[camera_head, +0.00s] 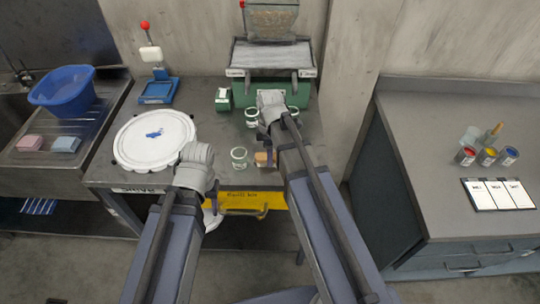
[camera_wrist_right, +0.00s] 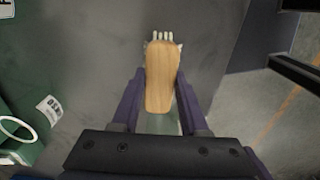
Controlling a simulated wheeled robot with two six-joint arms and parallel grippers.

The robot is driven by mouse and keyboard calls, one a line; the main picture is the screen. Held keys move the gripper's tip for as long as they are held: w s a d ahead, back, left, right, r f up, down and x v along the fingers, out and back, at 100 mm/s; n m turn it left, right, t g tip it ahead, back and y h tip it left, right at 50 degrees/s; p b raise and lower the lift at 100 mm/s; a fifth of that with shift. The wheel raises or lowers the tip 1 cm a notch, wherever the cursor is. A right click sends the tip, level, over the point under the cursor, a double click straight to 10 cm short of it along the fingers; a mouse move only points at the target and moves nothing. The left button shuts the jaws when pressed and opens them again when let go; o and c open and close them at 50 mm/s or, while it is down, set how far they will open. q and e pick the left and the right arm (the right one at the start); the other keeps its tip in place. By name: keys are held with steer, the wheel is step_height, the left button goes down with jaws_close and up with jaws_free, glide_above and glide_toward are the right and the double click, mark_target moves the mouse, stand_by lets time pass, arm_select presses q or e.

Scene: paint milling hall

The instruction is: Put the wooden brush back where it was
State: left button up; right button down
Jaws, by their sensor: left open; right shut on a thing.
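The wooden brush (camera_wrist_right: 161,78) is held between the purple fingers of my right gripper (camera_wrist_right: 160,105) in the right wrist view. Its pale bristles point to the top of that picture, over a grey surface. In the head view its tan wood (camera_head: 263,159) shows beside my right arm, which hides the fingers. I cannot tell whether the brush touches the table. My left gripper (camera_head: 211,207) is open at the table's front edge, mostly hidden by its own wrist.
The table (camera_head: 205,105) carries a white round lid (camera_head: 153,141), a blue stand (camera_head: 159,91), a green machine (camera_head: 272,73) and several small pots. A yellow drawer (camera_head: 245,203) is below. A right counter (camera_head: 430,130) holds paint cans and cards (camera_head: 498,194). A blue basin (camera_head: 62,90) stands left.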

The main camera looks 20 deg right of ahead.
steer(key=shift+c, duration=2.1)
jaws_free()
steer(key=shift+f, duration=0.15)
step_height(320, 180, up, 12)
steer(key=r+p, duration=0.1)
steer(key=p, duration=1.1)
steer(key=s+a+m+h, duration=0.1)
steer(key=s+a+m, duration=0.9)
steer(key=s, duration=0.4)
steer(key=shift+s+a+f+m, duration=0.15)
steer(key=shift+a+f+m, duration=0.1)
steer(key=shift+a+m, duration=0.2)
